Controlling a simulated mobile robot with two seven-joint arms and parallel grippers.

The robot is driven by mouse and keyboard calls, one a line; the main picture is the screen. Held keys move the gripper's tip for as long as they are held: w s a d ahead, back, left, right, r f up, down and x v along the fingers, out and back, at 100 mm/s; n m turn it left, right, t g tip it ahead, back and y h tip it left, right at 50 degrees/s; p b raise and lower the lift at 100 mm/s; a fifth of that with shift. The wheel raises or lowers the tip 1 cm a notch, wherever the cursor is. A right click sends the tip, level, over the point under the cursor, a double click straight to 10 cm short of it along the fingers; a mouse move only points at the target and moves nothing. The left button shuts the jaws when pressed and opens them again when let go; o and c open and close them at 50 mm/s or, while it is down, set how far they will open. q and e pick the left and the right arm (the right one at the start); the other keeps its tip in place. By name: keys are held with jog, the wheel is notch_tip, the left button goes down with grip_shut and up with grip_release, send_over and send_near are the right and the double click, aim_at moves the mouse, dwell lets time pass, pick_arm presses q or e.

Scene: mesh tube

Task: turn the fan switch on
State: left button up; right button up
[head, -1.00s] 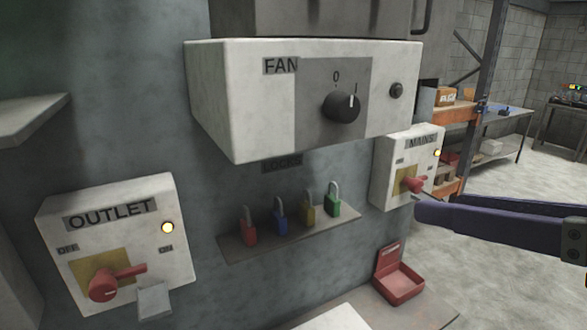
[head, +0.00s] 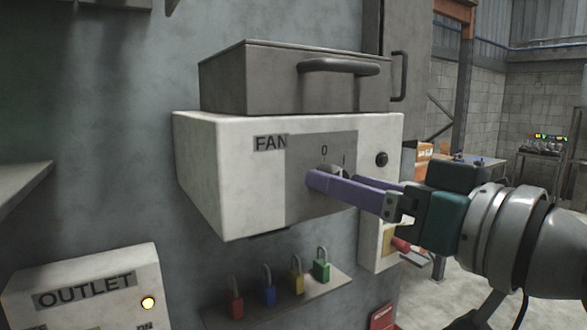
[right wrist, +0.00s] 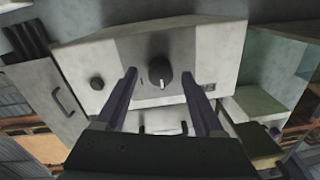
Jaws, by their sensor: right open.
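The fan box (head: 225,160) is a white box on the grey wall, with a "FAN" label and a grey panel marked 0 and I. Its black round knob (right wrist: 158,76) has a white pointer line and shows clearly in the right wrist view. In the head view my right gripper (head: 335,188) is in front of the panel and hides most of the knob. The right gripper also shows in the right wrist view (right wrist: 163,84), open, its purple fingers on either side of the knob. Contact with the knob cannot be told. My left gripper is not in view.
A grey box with a handle (head: 290,80) sits on top of the fan box. Below are several coloured padlocks (head: 268,290) on a shelf and an outlet box (head: 85,290) with a lit lamp. The mains box (head: 375,240) is partly behind my right arm.

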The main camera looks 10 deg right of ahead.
jog(key=shift+w+a, duration=0.1)
jog(key=shift+w, duration=0.05)
jog(key=shift+c, duration=0.2)
grip_shut()
dwell(0.3)
